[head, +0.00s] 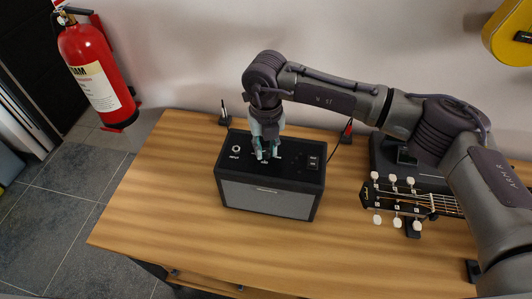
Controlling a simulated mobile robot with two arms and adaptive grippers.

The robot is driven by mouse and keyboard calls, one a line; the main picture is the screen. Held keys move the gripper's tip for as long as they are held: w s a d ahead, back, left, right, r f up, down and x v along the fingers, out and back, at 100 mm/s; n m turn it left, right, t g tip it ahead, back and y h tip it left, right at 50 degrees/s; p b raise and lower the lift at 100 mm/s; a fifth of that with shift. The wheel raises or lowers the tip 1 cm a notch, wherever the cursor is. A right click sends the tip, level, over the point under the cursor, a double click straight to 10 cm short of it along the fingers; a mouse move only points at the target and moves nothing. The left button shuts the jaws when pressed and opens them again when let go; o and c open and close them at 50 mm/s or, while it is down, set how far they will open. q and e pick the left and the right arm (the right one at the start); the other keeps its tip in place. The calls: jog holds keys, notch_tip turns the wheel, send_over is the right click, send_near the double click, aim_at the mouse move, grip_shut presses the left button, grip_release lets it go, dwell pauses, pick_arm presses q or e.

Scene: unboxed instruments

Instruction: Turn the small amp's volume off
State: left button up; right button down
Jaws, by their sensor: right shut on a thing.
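The small amp (268,198) is a black box with a grey front grille. It stands on the wooden table near the back edge. Its top panel has a round input socket at the left and a dark switch block at the right. My right gripper (267,158) points down onto the middle of the top panel. Its fingers are shut on a small knob there, which they mostly hide. I cannot read the knob's setting. My left gripper is not in view.
A guitar headstock (395,203) with white tuning pegs lies right of the amp, by a dark case-like object. Small dark stands are behind the amp. A red fire extinguisher (97,75) hangs at the left. The front of the wooden table (220,255) is clear.

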aim_at(266, 151)
jog(key=n+b, duration=0.8)
jog(key=b, duration=0.1)
jog(key=shift+f, duration=0.15)
jog(key=shift+r+n+b, duration=0.2)
jog(key=shift+n+b, duration=1.2)
jog(key=shift+n, duration=0.9)
jog(key=c, duration=1)
grip_release()
jog(key=shift+o, duration=0.2)
notch_tip(266, 151, up, 12)
